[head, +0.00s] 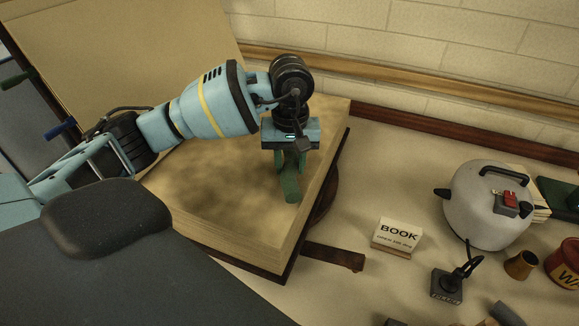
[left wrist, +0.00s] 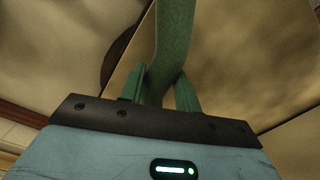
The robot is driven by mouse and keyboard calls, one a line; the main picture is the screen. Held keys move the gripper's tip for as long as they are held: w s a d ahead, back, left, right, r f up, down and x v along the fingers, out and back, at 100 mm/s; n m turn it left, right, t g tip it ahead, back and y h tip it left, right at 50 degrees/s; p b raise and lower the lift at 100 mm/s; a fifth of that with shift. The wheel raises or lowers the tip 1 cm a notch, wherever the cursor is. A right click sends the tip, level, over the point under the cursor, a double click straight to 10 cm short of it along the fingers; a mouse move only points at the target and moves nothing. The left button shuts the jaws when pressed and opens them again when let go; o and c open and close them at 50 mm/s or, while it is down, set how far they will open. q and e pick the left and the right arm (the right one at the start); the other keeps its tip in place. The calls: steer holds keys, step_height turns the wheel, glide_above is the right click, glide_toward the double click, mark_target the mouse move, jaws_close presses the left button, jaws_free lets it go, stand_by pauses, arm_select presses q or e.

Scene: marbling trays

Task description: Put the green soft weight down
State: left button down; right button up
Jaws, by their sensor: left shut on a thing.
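The green soft weight (head: 291,189) is a limp green strip hanging down from my left gripper (head: 291,160). It is over the right part of the open book (head: 205,190), near the page's right edge. I cannot tell whether its lower end touches the page. In the left wrist view the weight (left wrist: 174,42) runs between the two green fingers of the left gripper (left wrist: 160,88), which are shut on it. The part between the fingers is partly hidden. My right gripper is not in view.
A small "BOOK" sign (head: 397,236) stands on the table right of the book. Further right are a rounded grey pot (head: 487,205), a small black device (head: 447,286), a brown cup (head: 521,265) and a red tin (head: 566,264). A brown strap (head: 335,256) lies beside the book.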

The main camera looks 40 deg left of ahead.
mark_target(290, 162)
arm_select(q)
steer(key=shift+f, duration=0.75)
steer(key=shift+f, duration=0.25)
steer(key=c, duration=1)
jaws_free()
steer(key=shift+r, duration=0.15)
step_height(290, 162, up, 12)
steer(key=shift+r, duration=0.1)
